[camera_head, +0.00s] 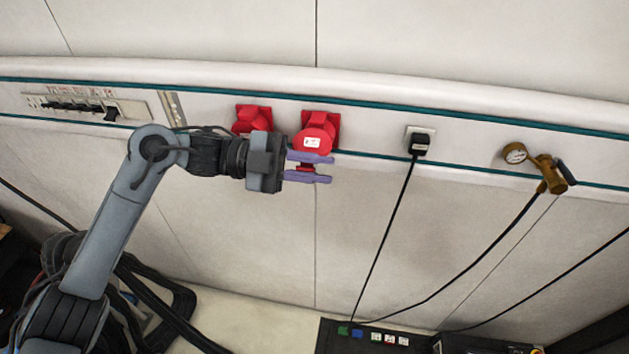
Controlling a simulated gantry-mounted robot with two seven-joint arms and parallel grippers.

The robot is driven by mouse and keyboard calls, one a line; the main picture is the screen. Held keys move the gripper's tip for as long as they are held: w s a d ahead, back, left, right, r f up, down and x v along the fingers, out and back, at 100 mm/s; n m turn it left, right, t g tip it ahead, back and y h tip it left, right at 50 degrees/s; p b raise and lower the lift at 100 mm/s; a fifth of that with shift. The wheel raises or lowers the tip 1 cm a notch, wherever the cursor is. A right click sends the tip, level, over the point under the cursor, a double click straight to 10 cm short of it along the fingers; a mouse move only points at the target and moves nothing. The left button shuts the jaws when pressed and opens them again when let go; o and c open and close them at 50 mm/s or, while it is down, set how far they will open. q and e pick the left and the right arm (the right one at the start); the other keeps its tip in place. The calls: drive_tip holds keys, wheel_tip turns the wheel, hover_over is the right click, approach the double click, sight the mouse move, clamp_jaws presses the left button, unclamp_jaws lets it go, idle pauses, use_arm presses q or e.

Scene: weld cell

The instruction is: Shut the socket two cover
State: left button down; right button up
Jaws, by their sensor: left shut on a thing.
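Two red sockets sit side by side on the wall rail. The left red socket (253,117) is partly hidden by my left arm. The right red socket (334,119) has a round red cover (313,133) with a white label, facing me. My left gripper (309,169) is just below that cover, its purple fingers pointing right. It is shut on a small red part at the cover's lower edge. How far the cover stands from the socket is hard to tell. Which socket is number two is not readable. My right gripper is not in view.
A black plug (419,144) with a hanging cable sits in a wall outlet to the right. Farther right is a brass gauge and valve (545,172) with a hose. A switch strip (80,105) is at the left. A black box (375,341) stands below.

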use_arm(q)
drive_tip(key=f+m+b, duration=0.2)
drive_tip(key=b, duration=0.1)
drive_tip(key=shift+w+f, duration=0.1)
drive_tip(key=shift+w, duration=0.3)
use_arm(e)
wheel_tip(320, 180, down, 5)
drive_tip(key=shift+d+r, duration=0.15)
